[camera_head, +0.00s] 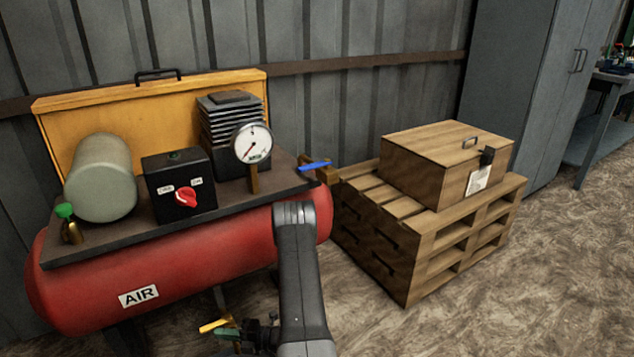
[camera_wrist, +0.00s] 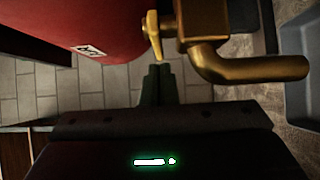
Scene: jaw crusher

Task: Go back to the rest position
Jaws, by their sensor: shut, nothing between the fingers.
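My gripper (camera_wrist: 158,75) is shut and empty in the wrist view. Its two dark fingertips lie together just below a yellow valve lever (camera_wrist: 153,36) on a brass pipe (camera_wrist: 245,68). I cannot tell whether they touch the lever. The red air tank (camera_wrist: 70,25) fills the upper left of that view. In the head view, my grey arm stands in front of the right end of the red tank (camera_head: 190,255). A yellow lever (camera_head: 214,325) shows low down, left of my arm.
The tank's top carries a gauge (camera_head: 252,143), a black box with a red knob (camera_head: 186,197) and a blue-handled valve (camera_head: 314,166). A wooden crate (camera_head: 430,165) sits on stacked pallets (camera_head: 425,245) to the right. Floor at the lower right is clear.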

